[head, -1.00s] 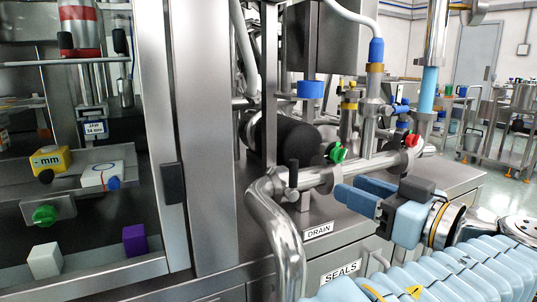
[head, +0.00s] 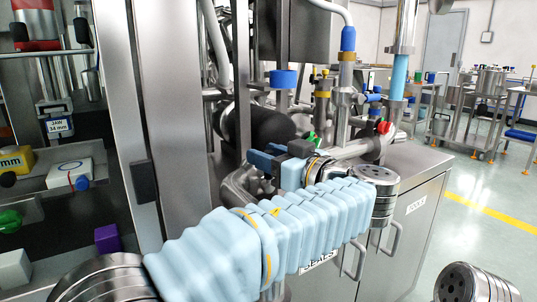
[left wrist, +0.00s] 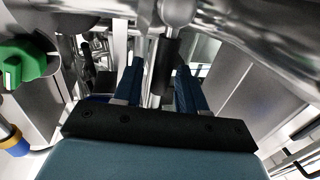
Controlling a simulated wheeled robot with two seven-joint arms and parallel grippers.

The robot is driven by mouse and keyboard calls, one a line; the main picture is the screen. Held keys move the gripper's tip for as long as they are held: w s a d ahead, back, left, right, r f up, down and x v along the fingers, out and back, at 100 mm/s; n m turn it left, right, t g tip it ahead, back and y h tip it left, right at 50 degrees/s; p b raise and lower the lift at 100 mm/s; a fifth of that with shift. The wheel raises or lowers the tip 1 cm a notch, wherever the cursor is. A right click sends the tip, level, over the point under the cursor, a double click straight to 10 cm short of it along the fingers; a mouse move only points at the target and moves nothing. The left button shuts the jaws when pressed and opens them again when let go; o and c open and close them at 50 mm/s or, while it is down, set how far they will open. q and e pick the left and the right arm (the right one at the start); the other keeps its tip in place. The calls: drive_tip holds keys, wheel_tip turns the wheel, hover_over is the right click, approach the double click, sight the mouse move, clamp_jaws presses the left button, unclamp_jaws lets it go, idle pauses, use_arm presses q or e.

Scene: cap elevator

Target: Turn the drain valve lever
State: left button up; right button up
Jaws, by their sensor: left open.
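My left gripper (head: 264,158) reaches in at the pipework in the middle of the head view. Its blue fingers are apart, in front of the bent drain pipe (head: 236,186). In the left wrist view the open fingers (left wrist: 160,84) point toward a thin metal stem with a dark grip (left wrist: 168,62), which looks like the drain valve lever. It shows between the two fingers; I cannot tell whether either touches it. In the head view the lever and the DRAIN label are hidden behind my gripper and arm. My right gripper is not in view.
A green knob (left wrist: 22,62) sits left of the gripper in the left wrist view. A red knob (head: 384,127) and a blue-capped fitting (head: 283,79) are on the pipes. The steel cabinet (head: 413,215) stands below. Open floor (head: 470,210) lies to the right.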

use_arm(q)
clamp_jaws()
drive_tip(key=shift+d, duration=0.1)
idle(0.4)
drive_tip(key=shift+w+d+f+m+t, duration=0.25)
drive_tip(key=shift+w+d+m, duration=0.2)
drive_tip(key=shift+m, duration=0.75)
drive_tip(key=shift+w+d+f+m+t, duration=0.25)
drive_tip(key=shift+d+m, duration=0.3)
drive_tip(key=shift+m, duration=0.65)
drive_tip(key=shift+w+d+f+m+t, duration=0.15)
drive_tip(key=shift+w+d+m, duration=0.35)
drive_tip(key=shift+m, duration=0.7)
drive_tip(key=shift+y, duration=0.3)
unclamp_jaws()
